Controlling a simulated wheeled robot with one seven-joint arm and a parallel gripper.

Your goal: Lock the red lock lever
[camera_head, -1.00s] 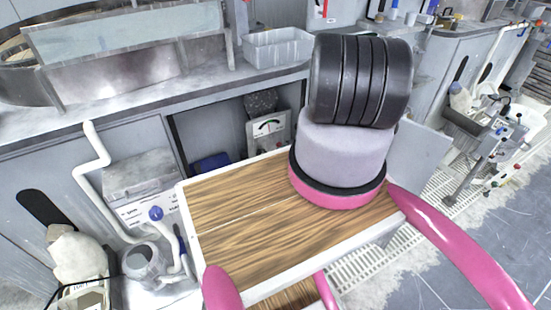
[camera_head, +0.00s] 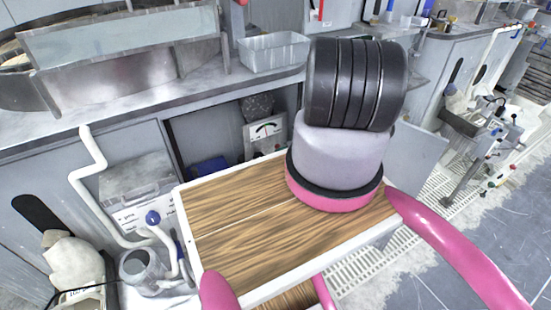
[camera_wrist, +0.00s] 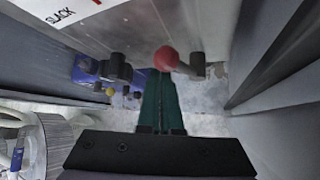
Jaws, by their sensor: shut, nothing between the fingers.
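A round red knob (camera_wrist: 166,59), which looks like the end of the red lock lever, shows in the upper middle of the wrist view, below a pale panel face. My gripper (camera_wrist: 161,76) has dark green fingers, shut together and empty. Its fingertips appear right below the red knob in the picture; whether they touch it I cannot tell. In the head view, neither the gripper nor the red knob can be made out. A grey dial box (camera_head: 265,130) stands in the recess under the counter there.
In the wrist view, a black knob (camera_wrist: 118,68) sits left of the red one and a dark grey fitting (camera_wrist: 197,66) right of it. A grey wall (camera_wrist: 262,50) bounds the right side. In the head view, a grey bin (camera_head: 273,52) stands on the counter (camera_head: 110,117).

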